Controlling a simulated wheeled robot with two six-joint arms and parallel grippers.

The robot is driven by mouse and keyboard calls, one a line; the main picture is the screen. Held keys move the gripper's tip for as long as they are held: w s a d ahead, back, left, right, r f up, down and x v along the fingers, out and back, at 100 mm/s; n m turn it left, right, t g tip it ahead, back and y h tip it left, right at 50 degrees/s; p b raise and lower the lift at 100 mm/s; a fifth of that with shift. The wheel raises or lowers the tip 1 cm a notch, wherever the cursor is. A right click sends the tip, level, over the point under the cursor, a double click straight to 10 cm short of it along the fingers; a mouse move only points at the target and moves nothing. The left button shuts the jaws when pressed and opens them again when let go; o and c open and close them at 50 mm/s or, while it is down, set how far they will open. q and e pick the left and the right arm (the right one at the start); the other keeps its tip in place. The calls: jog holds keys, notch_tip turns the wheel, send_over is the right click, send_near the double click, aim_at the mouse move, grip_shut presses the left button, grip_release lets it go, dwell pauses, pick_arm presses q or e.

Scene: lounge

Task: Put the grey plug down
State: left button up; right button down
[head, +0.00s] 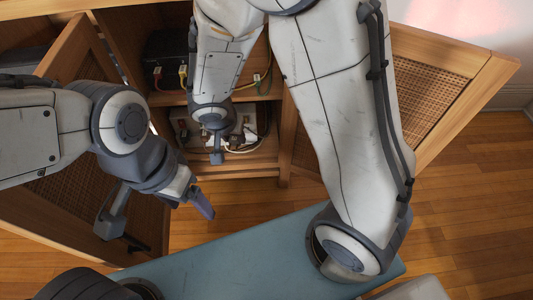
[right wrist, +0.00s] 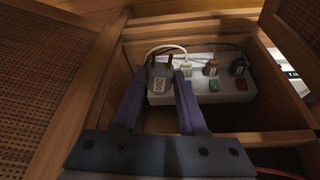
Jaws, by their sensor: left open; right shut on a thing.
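The grey plug (right wrist: 159,84) is between the fingertips of my right gripper (right wrist: 160,82) in the right wrist view. It carries a pale label, and its prongs point away from the gripper. My right gripper is shut on it, in front of a white power strip (right wrist: 225,97). I cannot tell whether the plug touches the strip. In the head view my right gripper (head: 215,148) is inside the cabinet's lower opening, and the plug is too small to make out. My left gripper (head: 155,212) is open and empty, in front of the open left cabinet door.
A black box (head: 166,58) stands on the shelf above. The right door (head: 430,95) stands open.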

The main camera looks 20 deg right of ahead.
jog(key=s+d+f+m+b, duration=0.15)
jog(key=s+f+b, duration=0.25)
jog(key=f+b, duration=0.95)
jog(key=shift+m+h, duration=0.25)
jog(key=shift+h, duration=0.05)
jog(key=w+d+p, duration=0.2)
jog(key=w+d, duration=0.1)
jog(key=w, duration=0.1)
jog(key=w+d+f+p, duration=0.1)
jog(key=w+d+p, duration=0.1)
jog(key=w+d, duration=0.2)
jog(key=w+d+f+p, duration=0.1)
jog(key=w+d+p, duration=0.1)
jog(key=w, duration=0.3)
jog(key=shift+d, duration=0.85)
jog(key=x, duration=0.1)
jog(key=b+x, duration=0.2)
jog(key=x, duration=0.1)
jog(key=shift+s+a+f, duration=0.1)
jog(key=shift+s+a, duration=0.15)
jog(key=shift+s, duration=0.1)
pick_arm(q)
notch_tip(320, 180, down, 12)
jog(key=shift+s, duration=0.1)
jog(key=shift+f+b, duration=0.9)
jog(key=shift+f, duration=0.05)
pick_arm(e)
jog(key=shift+f, duration=0.5)
